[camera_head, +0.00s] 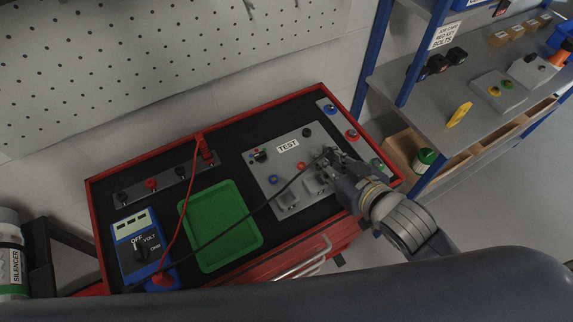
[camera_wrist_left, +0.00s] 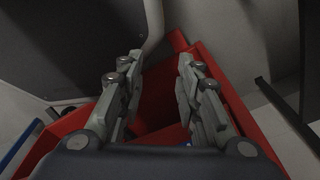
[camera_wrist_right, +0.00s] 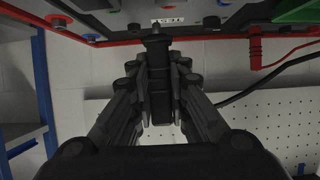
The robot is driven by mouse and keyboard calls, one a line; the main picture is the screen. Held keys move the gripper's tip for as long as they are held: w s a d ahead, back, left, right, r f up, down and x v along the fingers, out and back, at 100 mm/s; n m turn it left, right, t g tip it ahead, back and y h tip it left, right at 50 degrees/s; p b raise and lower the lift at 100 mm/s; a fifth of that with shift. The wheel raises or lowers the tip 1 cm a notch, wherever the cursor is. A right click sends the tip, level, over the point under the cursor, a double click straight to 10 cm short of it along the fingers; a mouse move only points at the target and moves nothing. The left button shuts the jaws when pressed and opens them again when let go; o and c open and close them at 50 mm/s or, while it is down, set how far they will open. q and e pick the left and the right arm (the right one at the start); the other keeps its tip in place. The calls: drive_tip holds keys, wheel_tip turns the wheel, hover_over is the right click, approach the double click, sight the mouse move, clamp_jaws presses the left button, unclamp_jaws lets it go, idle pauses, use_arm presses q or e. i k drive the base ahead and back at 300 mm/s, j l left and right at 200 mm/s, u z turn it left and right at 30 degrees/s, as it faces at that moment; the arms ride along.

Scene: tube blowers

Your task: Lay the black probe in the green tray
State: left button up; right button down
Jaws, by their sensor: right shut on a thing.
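The black probe (camera_wrist_right: 158,80) is upright between the fingers of my right gripper (camera_wrist_right: 160,75); its cable trails off to the right in that view. In the head view my right gripper (camera_head: 328,160) is over the right part of the grey TEST panel (camera_head: 262,180). The fingers hide most of the probe there, and I cannot tell whether its tip touches the panel. The empty green tray (camera_head: 212,210) lies left of the panel, with the black cable crossing over it. My left gripper (camera_wrist_left: 158,65) is open and empty in the left wrist view; the head view does not show it.
A blue meter (camera_head: 125,235) stands left of the tray. A red probe (camera_head: 206,150) with a red lead stands at the grey strip (camera_head: 150,183) behind the tray. The red cart rim (camera_head: 95,235) surrounds the black top. A shelf (camera_head: 440,75) stands at right.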

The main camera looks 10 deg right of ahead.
sight(220, 227)
drive_tip(key=k+j+u, duration=0.7)
drive_tip(key=k, duration=0.15)
